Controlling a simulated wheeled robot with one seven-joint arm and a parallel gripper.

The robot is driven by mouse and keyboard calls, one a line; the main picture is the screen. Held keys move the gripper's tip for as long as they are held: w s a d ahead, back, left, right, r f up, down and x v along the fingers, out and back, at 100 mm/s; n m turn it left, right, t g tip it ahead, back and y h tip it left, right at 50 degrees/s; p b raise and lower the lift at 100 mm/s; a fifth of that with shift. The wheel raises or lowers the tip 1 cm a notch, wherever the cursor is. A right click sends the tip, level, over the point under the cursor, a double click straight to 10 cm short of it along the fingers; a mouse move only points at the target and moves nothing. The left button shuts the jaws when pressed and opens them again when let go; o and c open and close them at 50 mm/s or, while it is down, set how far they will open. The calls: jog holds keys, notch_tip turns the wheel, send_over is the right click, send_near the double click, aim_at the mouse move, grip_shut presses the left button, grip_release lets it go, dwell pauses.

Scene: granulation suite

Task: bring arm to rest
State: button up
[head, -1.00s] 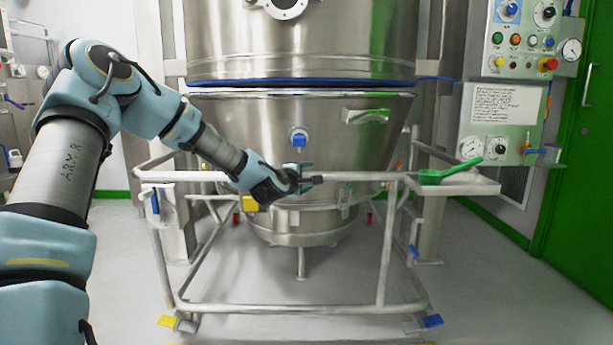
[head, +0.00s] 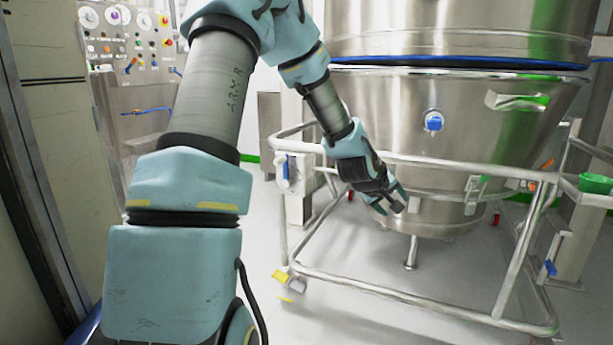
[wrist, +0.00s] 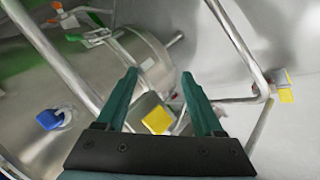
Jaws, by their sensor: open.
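My arm stretches from the lower left of the head view up and over toward the steel vessel. My gripper (head: 395,201) hangs at its end, pointing down and right, in front of the trolley frame and the lower bowl. In the wrist view my gripper (wrist: 172,88) shows two teal fingers standing apart with nothing held between them. A yellow-ended part (wrist: 157,120) of the trolley shows beyond the gap between the fingers. Whether the fingers touch the rail cannot be told.
The steel bowl (head: 445,110) sits in a tubular trolley frame (head: 420,299) close around my gripper. A green scoop (head: 596,183) lies on the trolley's right side. A control panel (head: 130,45) stands at the back left. Floor shows below the frame.

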jog(key=s+a+m+g+y, duration=0.1)
jog(key=s+a+g+y, duration=0.1)
jog(key=s+a, duration=0.65)
jog(key=s+a+m+g+y, duration=0.25)
jog(key=s+a, duration=0.25)
jog(key=a, duration=0.7)
jog(key=s+a+g+y, duration=0.1)
jog(key=s+a+y, duration=0.2)
jog(key=s+a, duration=0.55)
notch_tip(320, 180, up, 31)
jog(key=w+a+p, duration=0.1)
jog(key=w+p, duration=0.1)
jog(key=p, duration=3)
jog(key=shift+w, duration=0.2)
jog(key=shift+a+h, duration=0.1)
jog(key=shift+h, duration=0.15)
